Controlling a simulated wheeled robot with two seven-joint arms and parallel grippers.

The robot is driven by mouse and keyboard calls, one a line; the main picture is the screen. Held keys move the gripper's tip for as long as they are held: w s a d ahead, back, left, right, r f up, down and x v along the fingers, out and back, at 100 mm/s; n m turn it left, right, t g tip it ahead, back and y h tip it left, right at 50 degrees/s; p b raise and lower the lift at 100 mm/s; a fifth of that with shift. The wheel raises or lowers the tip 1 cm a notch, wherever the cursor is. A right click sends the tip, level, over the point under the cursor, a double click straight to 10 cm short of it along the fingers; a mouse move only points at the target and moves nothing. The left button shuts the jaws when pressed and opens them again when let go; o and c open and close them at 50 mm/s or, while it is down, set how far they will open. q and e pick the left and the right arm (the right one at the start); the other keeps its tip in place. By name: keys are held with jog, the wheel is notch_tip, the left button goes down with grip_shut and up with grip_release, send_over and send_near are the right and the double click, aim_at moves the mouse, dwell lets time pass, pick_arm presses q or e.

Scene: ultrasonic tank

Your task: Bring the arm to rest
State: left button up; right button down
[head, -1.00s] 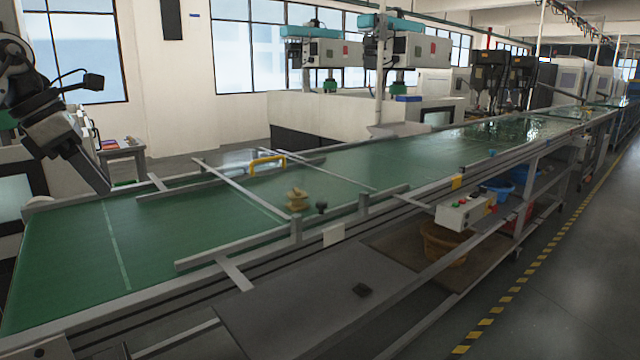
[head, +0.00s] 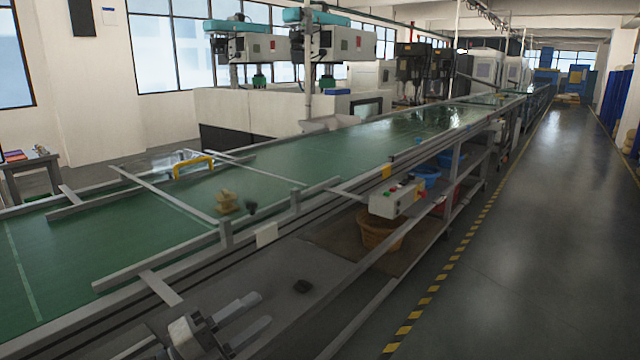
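My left gripper (head: 262,311) is at the bottom of the head view, left of the middle. Its two pale fingers point right and slightly up. They are apart with nothing between them, so it is open and empty. It shows in front of the grey lower shelf of the conveyor (head: 345,164), below the belt's near rail. It appears clear of the frame, but the exact gap cannot be told. My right gripper is out of view.
On the green belt are a small tan object (head: 228,203) and a yellow arch-shaped handle (head: 193,166). A control box (head: 396,199) with buttons sits on the near side, above an orange-brown basket (head: 380,232). Open floor (head: 520,230) lies right of the striped line.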

pick_arm(q)
jog(key=s+a+f+n+g+y, duration=0.1)
jog(key=s+a+f+n+y, duration=0.1)
jog(key=s+f+n+y, duration=0.5)
jog(key=s+a+f+n+g+y, duration=0.1)
jog(key=s+a+f+n+y, duration=0.1)
jog(key=s+f+n+y, duration=0.5)
jog(key=s+f+n, duration=0.6)
jog(key=f+n, duration=0.5)
jog(key=shift+s, duration=0.15)
jog(key=shift+a, duration=0.1)
